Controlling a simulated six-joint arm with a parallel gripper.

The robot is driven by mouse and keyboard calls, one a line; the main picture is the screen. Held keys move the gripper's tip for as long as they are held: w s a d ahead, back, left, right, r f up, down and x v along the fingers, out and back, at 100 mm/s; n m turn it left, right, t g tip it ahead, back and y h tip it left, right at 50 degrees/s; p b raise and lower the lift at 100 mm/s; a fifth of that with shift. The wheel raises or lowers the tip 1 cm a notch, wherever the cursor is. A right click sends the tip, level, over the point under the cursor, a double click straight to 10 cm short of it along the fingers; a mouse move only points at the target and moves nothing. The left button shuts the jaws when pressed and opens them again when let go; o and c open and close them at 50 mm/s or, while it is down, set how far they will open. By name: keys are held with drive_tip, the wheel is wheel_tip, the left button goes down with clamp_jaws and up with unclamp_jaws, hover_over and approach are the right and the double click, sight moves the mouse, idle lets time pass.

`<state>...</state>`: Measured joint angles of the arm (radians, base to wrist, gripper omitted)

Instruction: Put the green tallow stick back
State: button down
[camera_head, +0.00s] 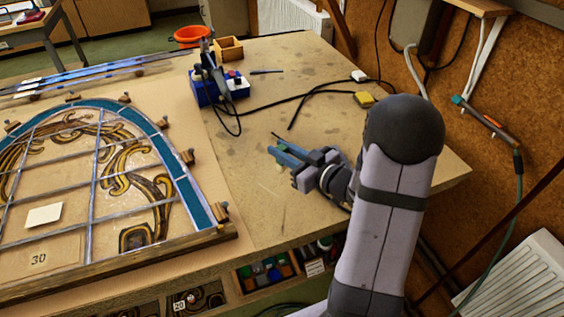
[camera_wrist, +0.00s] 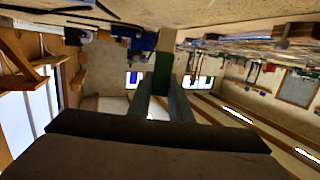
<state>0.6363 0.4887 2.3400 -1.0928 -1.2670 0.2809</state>
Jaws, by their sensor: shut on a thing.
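My gripper (camera_head: 280,153) is low over the bare middle of the workbench, its fingers pointing left toward the leaded panel. In the wrist view, my gripper (camera_wrist: 161,92) is shut on a dark green stick (camera_wrist: 163,70), which I take to be the green tallow stick. It shows between the fingertips and sticks out past them. In the head view the stick is too small to tell apart from the bluish fingers. A small pale bit shows just under the fingers there. I cannot tell whether the stick touches the bench.
The arched leaded panel (camera_head: 95,180) fills the left of the bench, with wooden blocks around its edge. A blue soldering station (camera_head: 212,88), a wooden box (camera_head: 228,48), an orange bowl (camera_head: 191,36) and a yellow pad (camera_head: 364,99) stand behind, with black cables. Open compartments (camera_head: 266,273) show under the front edge.

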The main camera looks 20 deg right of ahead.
drive_tip(key=shift+f, duration=2.2)
drive_tip(key=shift+f, duration=0.15)
drive_tip(key=c, duration=1.6)
unclamp_jaws()
drive_tip(key=shift+r, duration=0.25)
drive_tip(key=shift+s+d, duration=0.2)
drive_tip(key=shift+s, duration=0.1)
drive_tip(key=b+v, duration=0.1)
drive_tip(key=v, duration=1)
drive_tip(key=shift+s+b, duration=0.2)
drive_tip(key=shift+b, duration=0.2)
